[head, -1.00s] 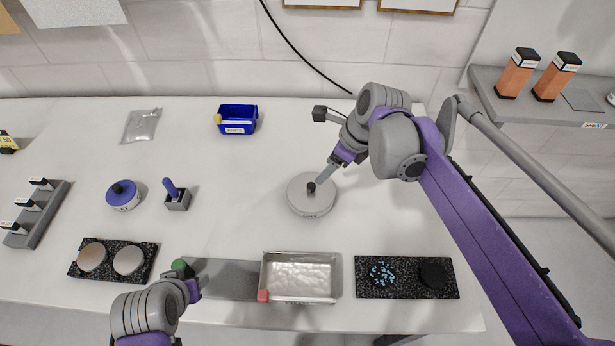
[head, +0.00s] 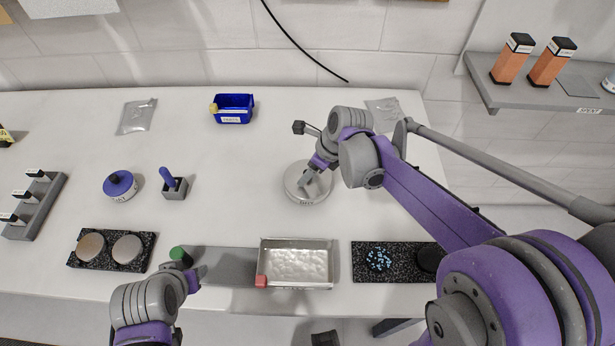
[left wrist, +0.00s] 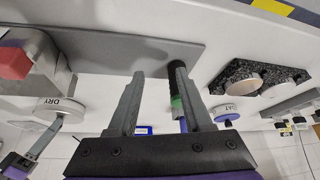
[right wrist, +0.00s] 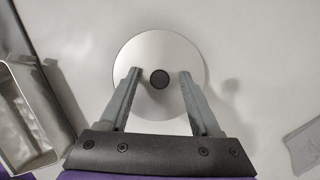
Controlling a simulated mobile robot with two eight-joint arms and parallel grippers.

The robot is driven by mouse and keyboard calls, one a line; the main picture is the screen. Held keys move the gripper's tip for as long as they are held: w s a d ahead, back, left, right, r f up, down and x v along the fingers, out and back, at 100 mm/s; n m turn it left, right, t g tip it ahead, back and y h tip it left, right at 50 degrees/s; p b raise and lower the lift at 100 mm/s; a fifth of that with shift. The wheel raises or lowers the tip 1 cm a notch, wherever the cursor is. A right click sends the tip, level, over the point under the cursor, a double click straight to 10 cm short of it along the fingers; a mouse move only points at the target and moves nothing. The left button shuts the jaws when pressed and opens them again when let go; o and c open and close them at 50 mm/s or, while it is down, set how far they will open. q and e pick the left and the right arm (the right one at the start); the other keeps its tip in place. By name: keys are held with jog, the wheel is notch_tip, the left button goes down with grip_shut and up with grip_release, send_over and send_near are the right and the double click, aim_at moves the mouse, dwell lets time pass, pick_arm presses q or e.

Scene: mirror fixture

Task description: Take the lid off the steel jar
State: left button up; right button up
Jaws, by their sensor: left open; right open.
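The steel jar (head: 297,190) is a round grey jar with a flat steel lid (right wrist: 132,52) and a small dark knob (right wrist: 160,79). It stands in the middle of the bench, and its label appears to read DRY in the left wrist view (left wrist: 58,112). My right gripper (head: 308,180) is over the lid. In the right wrist view its open fingers (right wrist: 158,74) stand on either side of the knob, with gaps showing. My left gripper (left wrist: 157,72) is open at the front edge, close to a green-and-black handle (head: 180,256). The lid appears to sit on the jar.
A steel tray (head: 331,262) with a red tab and a grey plate (head: 226,267) lie in front. A blue-lidded jar (head: 119,186) stands left, a blue bin (head: 234,108) behind. A dark pad (head: 396,262) lies front right. The bench between bin and jar is clear.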

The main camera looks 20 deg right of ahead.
grip_shut()
jog(key=shift+r, duration=0.15)
dwell(0.4)
